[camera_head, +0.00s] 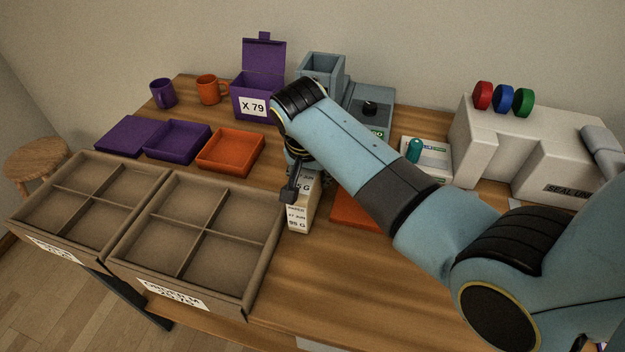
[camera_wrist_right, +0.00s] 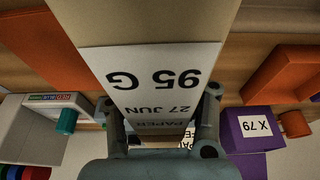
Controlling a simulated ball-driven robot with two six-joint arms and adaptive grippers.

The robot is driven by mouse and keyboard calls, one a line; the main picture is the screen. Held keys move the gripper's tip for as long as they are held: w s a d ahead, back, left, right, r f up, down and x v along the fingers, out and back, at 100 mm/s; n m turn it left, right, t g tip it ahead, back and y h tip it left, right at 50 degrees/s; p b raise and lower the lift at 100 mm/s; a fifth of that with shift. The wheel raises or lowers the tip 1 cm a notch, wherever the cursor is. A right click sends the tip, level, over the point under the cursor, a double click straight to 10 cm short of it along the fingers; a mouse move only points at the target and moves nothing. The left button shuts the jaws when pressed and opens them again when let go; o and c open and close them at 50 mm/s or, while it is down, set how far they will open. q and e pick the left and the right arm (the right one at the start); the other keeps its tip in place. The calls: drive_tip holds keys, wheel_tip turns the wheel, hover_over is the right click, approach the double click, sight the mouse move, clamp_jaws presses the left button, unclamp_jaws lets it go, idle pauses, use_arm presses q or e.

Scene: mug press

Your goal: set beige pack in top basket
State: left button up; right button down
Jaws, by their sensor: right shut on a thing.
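The beige pack (camera_head: 297,218) stands upright in the head view, just right of the nearer cardboard box, with a white label reading PAPER, 27 JUN, 95 G. My right gripper (camera_head: 293,180) is shut on it from above and hides part of it. In the right wrist view the pack (camera_wrist_right: 160,75) fills the middle, between the fingers of my right gripper (camera_wrist_right: 162,115). A second printed label shows behind it there; I cannot tell whether it belongs to the same pack. Whether the pack touches the table is unclear. I cannot pick out a top basket for certain. My left gripper is out of view.
Two divided cardboard boxes (camera_head: 92,205) (camera_head: 200,232) stand empty at the left. Purple (camera_head: 178,141) and orange (camera_head: 230,151) trays lie behind them. A purple bin marked X 79 (camera_head: 256,95), mugs and a grey machine (camera_head: 370,102) stand farther back. A white sealing unit (camera_head: 530,155) is right.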

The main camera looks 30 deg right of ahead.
drive_tip(key=shift+f, duration=0.7)
drive_tip(key=c, duration=0.8)
unclamp_jaws()
drive_tip(key=shift+f, duration=0.15)
